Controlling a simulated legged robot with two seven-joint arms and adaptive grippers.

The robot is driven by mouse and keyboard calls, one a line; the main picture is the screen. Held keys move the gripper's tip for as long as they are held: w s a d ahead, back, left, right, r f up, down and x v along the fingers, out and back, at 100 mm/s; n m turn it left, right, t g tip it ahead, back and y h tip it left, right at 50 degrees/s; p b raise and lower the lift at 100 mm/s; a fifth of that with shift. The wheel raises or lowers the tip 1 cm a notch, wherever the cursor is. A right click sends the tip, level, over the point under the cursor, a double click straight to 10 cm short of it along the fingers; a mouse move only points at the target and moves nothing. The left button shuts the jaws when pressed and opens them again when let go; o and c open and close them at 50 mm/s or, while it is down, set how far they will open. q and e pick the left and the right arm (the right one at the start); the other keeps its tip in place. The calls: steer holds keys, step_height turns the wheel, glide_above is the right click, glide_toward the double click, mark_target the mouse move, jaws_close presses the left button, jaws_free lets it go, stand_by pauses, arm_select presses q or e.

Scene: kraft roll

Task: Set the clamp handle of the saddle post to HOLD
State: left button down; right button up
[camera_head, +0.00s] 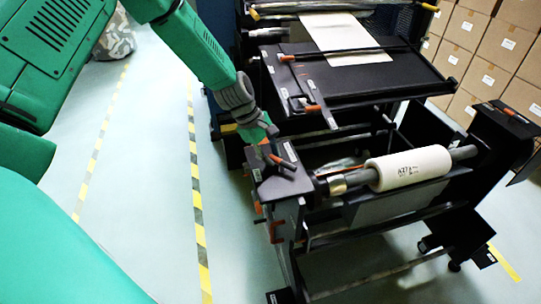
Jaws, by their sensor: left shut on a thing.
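The saddle post (281,186) is the black block at the left end of the roll shaft, near the middle of the view. A small orange-tipped clamp handle (277,160) sits on its top, beside a short dark upright piece. My left gripper (266,148) reaches down from the upper left and is shut on the clamp handle. The fingers are small here and partly cover the handle. Any HOLD marking is too small to read. My right gripper is not in view.
A white paper roll (408,167) sits on a grey shaft (463,153) right of the post. A black machine table (350,82) with orange-tipped levers stands behind. Stacked cartons (480,45) line the back right. Open floor with yellow-black tape (196,200) lies left.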

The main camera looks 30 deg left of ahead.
arm_select(q)
steer(key=w+m, duration=0.1)
steer(key=m, duration=0.1)
steer(key=m+g, duration=0.1)
steer(key=shift+w+r+m, duration=0.2)
steer(key=shift+w+m, duration=0.15)
steer(key=shift+m, duration=0.05)
steer(key=shift+w+d+m+g+b, duration=0.2)
steer(key=shift+m+g, duration=0.35)
steer(key=shift+m, duration=0.45)
steer(key=shift+w+d+m+g+b, duration=0.1)
steer(key=shift+w+m+g+b, duration=0.2)
steer(key=shift+m+g, duration=0.5)
steer(key=shift+m+t, duration=0.25)
steer(key=shift+m, duration=0.15)
steer(key=c, duration=1.5)
jaws_free()
steer(key=shift+o, duration=0.2)
steer(key=shift+s, duration=0.15)
steer(key=shift+f, duration=0.1)
